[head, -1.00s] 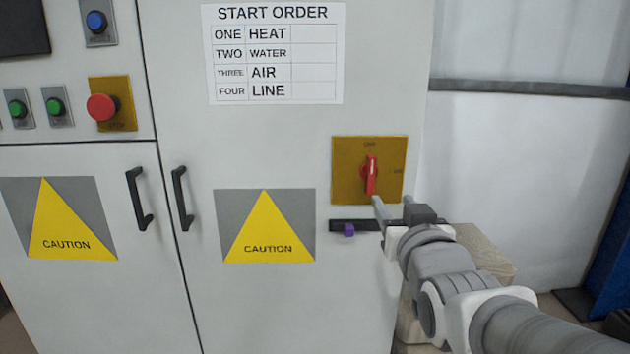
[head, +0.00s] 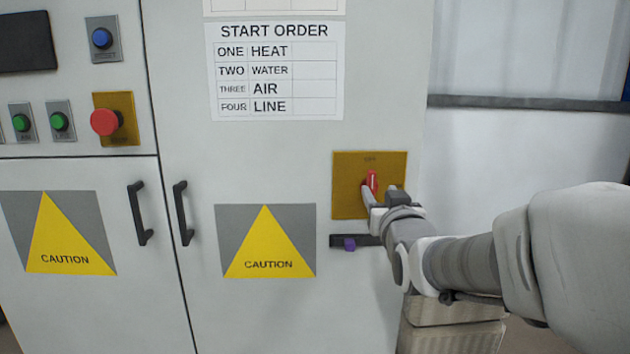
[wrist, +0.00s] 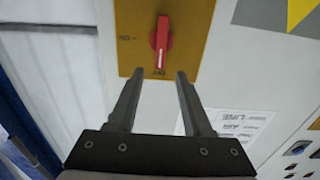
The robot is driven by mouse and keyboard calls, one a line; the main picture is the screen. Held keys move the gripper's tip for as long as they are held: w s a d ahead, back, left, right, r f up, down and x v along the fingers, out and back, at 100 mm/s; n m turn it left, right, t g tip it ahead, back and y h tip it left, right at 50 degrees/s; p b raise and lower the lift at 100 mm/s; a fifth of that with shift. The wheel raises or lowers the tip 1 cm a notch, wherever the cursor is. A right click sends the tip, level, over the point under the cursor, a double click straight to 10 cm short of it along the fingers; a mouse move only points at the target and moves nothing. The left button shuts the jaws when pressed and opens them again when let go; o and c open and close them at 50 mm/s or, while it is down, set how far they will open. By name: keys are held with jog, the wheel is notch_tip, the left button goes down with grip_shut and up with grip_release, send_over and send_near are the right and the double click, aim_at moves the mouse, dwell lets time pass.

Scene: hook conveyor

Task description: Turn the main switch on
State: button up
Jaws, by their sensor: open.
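The main switch is a red rotary handle (head: 372,180) on a mustard-yellow plate (head: 345,205) on the grey cabinet door. In the wrist view, which is upside down, the red handle (wrist: 162,40) has its white mark in line with the OFF label; ON is a quarter turn away. My gripper (head: 377,190) is in front of the plate and hides the lower part of the handle in the head view. In the wrist view my gripper (wrist: 161,75) is open and empty, its fingertips either side of the handle's line, just short of its end. Contact cannot be told.
A black bar with a purple piece (head: 349,244) sits just below the plate. Black door handles (head: 182,212), a red push button (head: 104,122) and a START ORDER sheet (head: 275,70) are to the left. A pale block (head: 450,335) stands below my arm.

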aim_at(373, 181)
jog(key=w, duration=0.7)
jog(key=shift+w, duration=0.15)
grip_shut()
